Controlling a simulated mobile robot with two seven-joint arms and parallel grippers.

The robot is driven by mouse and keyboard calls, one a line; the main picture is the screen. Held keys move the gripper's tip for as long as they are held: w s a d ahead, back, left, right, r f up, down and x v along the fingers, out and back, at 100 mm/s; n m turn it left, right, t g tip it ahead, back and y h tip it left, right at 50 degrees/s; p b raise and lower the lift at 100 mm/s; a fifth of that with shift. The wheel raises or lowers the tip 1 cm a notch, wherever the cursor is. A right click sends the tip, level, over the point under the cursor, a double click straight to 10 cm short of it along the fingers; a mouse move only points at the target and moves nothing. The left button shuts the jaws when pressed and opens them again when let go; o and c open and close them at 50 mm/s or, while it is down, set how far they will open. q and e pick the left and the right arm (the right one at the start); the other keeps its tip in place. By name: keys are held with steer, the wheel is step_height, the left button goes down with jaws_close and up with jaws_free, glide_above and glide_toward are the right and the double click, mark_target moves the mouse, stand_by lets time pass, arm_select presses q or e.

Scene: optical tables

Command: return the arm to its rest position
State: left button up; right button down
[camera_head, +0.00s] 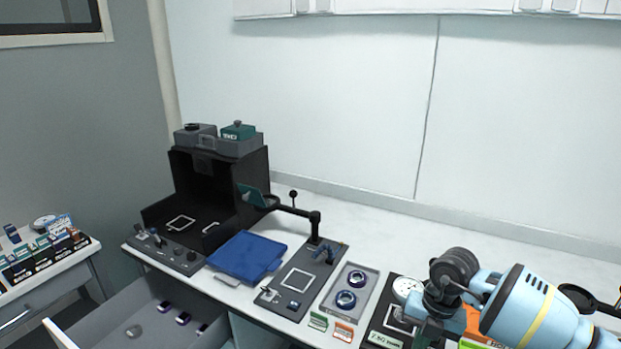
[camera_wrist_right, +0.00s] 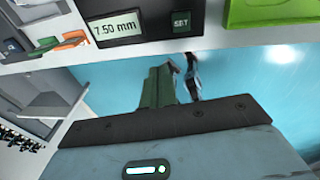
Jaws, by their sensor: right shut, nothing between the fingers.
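My right arm (camera_head: 530,305) is light blue with a yellow band and comes in from the lower right in the head view. Its dark wrist bends down over the front right of the table. My right gripper (camera_wrist_right: 174,70) is shut and empty in the wrist view, its fingers just below the table's front edge in that picture. In the head view the gripper is low in the picture and partly hidden by the wrist. My left gripper is in neither view.
Near the right gripper is a gauge with a display (camera_wrist_right: 119,27) reading 7.50 mm and a green object (camera_wrist_right: 270,10). Farther left stand a grey tray with two rings (camera_head: 349,290), a blue mat (camera_head: 247,256) and a black open housing (camera_head: 215,185). A drawer (camera_head: 140,315) stands open below.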

steer(key=s+a+f+n+g+y, duration=0.1)
steer(key=s+a+y, duration=0.25)
steer(key=a, duration=0.45)
steer(key=s+a+f+y, duration=0.2)
steer(key=s+a+y, duration=0.15)
steer(key=a, duration=0.35)
steer(key=s+a+r+m+t+y, duration=0.3)
steer(key=a+r+m+t+y, duration=0.2)
steer(key=a+m+t+y, duration=0.3)
steer(key=s+d+f+m+t+h, duration=0.3)
steer(key=d+f+m+t+h, duration=0.7)
steer(key=m, duration=0.7)
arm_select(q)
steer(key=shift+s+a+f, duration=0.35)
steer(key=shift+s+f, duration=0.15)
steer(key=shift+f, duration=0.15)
arm_select(e)
steer(key=s+d+f+m+g+h, duration=0.4)
steer(key=s+d+f+g, duration=0.3)
steer(key=s+f, duration=0.4)
steer(key=s+d, duration=0.1)
steer(key=s, duration=0.1)
steer(key=shift+s+f+h, duration=0.3)
steer(key=shift+s+h, duration=0.05)
steer(key=shift+h, duration=0.05)
